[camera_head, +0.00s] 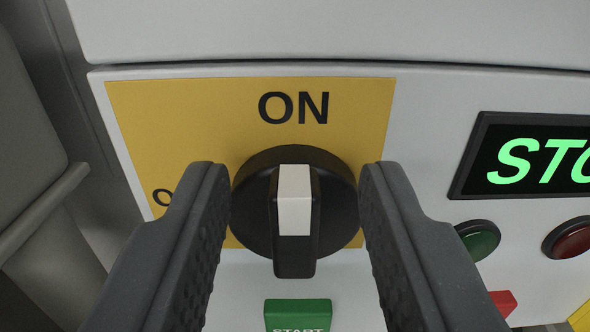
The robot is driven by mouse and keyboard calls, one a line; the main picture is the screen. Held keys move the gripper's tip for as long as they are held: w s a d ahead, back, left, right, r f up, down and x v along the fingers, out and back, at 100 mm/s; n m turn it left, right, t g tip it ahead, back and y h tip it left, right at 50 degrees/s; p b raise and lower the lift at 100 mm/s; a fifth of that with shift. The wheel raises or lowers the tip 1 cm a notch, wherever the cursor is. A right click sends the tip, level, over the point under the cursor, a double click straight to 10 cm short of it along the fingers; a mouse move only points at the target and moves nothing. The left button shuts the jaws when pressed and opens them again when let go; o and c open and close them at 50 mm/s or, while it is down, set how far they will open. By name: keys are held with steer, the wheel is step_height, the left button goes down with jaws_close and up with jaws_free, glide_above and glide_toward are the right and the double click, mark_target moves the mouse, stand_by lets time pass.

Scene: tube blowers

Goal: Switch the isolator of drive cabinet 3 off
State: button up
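The isolator (295,262) is a black rotary knob with a raised grip bar and a white pointer mark. It sits on a yellow plate (180,115) on the light grey cabinet front. The bar stands upright, and its white mark points up to the word ON. A second label at the left of the plate is mostly hidden behind my left finger. My gripper (287,195) is open, with one dark ribbed finger on each side of the knob. Visible gaps separate the fingers from the grip bar. No cabinet number shows.
A display (530,158) at the right reads "STO" in green, cut off by the frame. Below it are a green button (479,241) and a red button (568,238). A green START label (297,314) lies below the knob. A grey structure (30,140) stands at the left.

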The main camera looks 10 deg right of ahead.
steer(key=shift+w, duration=0.15)
jaws_close()
